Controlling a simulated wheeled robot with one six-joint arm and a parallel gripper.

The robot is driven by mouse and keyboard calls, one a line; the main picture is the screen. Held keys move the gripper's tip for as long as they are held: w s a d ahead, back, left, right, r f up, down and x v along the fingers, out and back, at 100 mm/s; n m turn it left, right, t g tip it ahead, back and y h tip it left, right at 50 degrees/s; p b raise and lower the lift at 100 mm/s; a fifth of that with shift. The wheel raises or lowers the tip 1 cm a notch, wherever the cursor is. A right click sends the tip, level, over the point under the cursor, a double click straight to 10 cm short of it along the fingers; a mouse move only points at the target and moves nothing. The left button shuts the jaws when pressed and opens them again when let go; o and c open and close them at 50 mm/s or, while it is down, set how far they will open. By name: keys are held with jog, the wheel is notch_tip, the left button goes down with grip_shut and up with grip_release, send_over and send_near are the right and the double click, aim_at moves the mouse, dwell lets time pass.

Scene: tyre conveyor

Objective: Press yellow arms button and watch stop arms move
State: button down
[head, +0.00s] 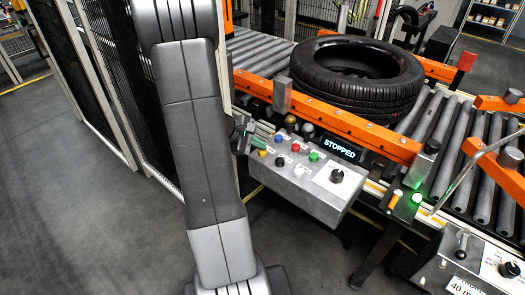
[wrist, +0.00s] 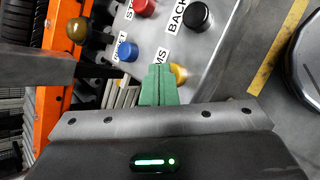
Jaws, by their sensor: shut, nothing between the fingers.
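The yellow button (head: 262,153) is at the left end of the grey control box (head: 325,205). In the wrist view the yellow button (wrist: 179,73) shows just right of my green fingertips, partly hidden by them. My gripper (head: 250,132) is shut and empty, close above the box's left end. In the wrist view the closed fingers (wrist: 158,80) point between the blue button (wrist: 127,51) and the yellow one. I cannot tell whether they touch the yellow button. Orange arms (head: 492,165) stand over the rollers at the right; I cannot tell which are the stop arms.
A black tyre (head: 355,75) lies on the roller conveyor (head: 440,135) behind an orange rail (head: 330,120). A display (head: 339,148) reads STOPPED. Red (head: 296,148), green (head: 313,156), black (head: 279,161) and white (head: 299,170) buttons and a black knob (head: 337,175) share the box.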

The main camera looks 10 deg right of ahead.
aim_at(259, 152)
jog(key=shift+f, duration=0.25)
jog(key=shift+r, duration=0.1)
dwell(0.4)
jog(key=shift+r+p, duration=0.3)
jog(key=shift+r, duration=0.55)
jog(key=shift+r+p, duration=1.65)
jog(key=shift+r, duration=0.85)
jog(key=shift+f, duration=0.1)
notch_tip(259, 152, down, 3)
jog(key=shift+b, duration=1.1)
jog(key=shift+r+p, duration=0.45)
jog(key=shift+p, duration=1.3)
